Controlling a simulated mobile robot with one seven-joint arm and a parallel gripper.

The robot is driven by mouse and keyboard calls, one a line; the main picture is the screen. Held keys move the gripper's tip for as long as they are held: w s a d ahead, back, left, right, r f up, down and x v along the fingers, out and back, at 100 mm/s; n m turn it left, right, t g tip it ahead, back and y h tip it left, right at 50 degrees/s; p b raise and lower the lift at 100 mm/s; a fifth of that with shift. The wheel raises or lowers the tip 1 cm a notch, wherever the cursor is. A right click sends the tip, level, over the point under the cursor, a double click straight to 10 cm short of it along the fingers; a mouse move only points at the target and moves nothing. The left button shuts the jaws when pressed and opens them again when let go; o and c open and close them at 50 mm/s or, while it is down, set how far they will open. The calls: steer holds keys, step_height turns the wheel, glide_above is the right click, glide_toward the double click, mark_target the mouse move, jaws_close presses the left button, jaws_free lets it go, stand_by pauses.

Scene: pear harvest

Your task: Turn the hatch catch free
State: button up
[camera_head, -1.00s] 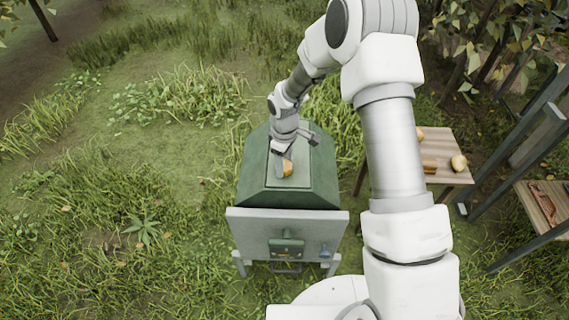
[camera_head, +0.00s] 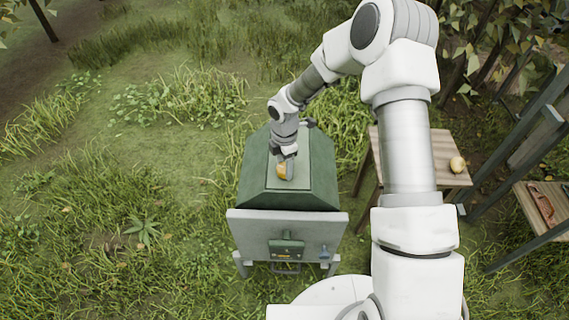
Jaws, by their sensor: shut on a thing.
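The green box-like machine (camera_head: 258,184) stands on the grass in front of me, with a paler hatch panel (camera_head: 304,180) on its sloped top. A small yellow-orange catch (camera_head: 282,172) sits on that panel. My gripper (camera_head: 286,165) points down at the panel and is shut on the catch. The fingers hide part of the catch, so its exact angle is hard to tell.
A grey shelf (camera_head: 240,224) with a small green unit (camera_head: 286,248) is on the machine's near side. A wooden table (camera_head: 445,150) with a yellowish fruit (camera_head: 458,164) stands right, beyond my arm. Dark posts and another wooden surface (camera_head: 535,222) are farther right. Grass lies open left.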

mark_target(284, 168)
steer(key=shift+n+p, duration=0.4)
steer(key=shift+n, duration=1.2)
steer(key=o, duration=1.4)
steer(key=shift+r, duration=0.1)
step_height(284, 168, up, 17)
steer(key=shift+r+p, duration=0.15)
steer(key=shift+p, duration=0.6)
